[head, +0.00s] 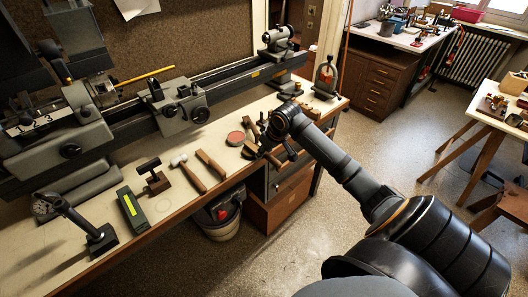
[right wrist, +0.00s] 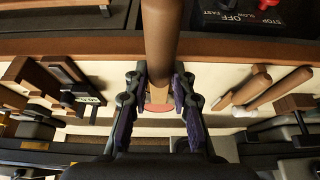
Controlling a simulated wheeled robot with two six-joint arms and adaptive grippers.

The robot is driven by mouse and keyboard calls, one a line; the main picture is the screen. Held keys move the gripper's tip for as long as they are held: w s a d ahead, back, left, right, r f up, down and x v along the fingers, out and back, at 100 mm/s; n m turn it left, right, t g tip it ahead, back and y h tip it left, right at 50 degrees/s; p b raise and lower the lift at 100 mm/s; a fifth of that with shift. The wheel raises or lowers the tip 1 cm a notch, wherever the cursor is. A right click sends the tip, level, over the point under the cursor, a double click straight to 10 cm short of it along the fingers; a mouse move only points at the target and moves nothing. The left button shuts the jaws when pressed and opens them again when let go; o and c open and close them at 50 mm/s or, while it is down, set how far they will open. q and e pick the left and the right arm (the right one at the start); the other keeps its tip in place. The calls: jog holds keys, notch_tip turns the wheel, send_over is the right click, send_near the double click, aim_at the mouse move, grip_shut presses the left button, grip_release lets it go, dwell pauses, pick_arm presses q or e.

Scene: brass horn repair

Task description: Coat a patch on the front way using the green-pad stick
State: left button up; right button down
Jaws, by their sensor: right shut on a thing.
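My right gripper (head: 268,143) is low over the bench near its front edge. In the right wrist view the gripper (right wrist: 160,100) is shut on a thick brown handle (right wrist: 161,42) between its purple finger pads. The handle points to the top of that view and its far end is cut off. I cannot see a green pad on it. The lathe bed (head: 232,80) with its ways runs along the back of the bench, apart from the gripper. A round reddish tin (head: 236,138) stands just left of the gripper. My left gripper is not in view.
A hammer (head: 188,174), a wooden stick (head: 211,163), a dark block tool (head: 152,177) and a green box (head: 132,212) lie along the bench to the left. The carriage (head: 175,110) stands on the bed. A red-faced stand (head: 325,77) is at the bench's right end.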

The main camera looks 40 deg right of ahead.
jog(key=shift+f, duration=0.35)
dwell(0.4)
jog(key=shift+s+f+p, duration=0.1)
jog(key=shift+f+p, duration=0.05)
jog(key=shift+p, duration=0.3)
dwell(1.7)
notch_tip(320, 180, up, 7)
jog(key=p, duration=0.9)
jog(key=shift+r, duration=0.2)
jog(key=shift+f, duration=0.1)
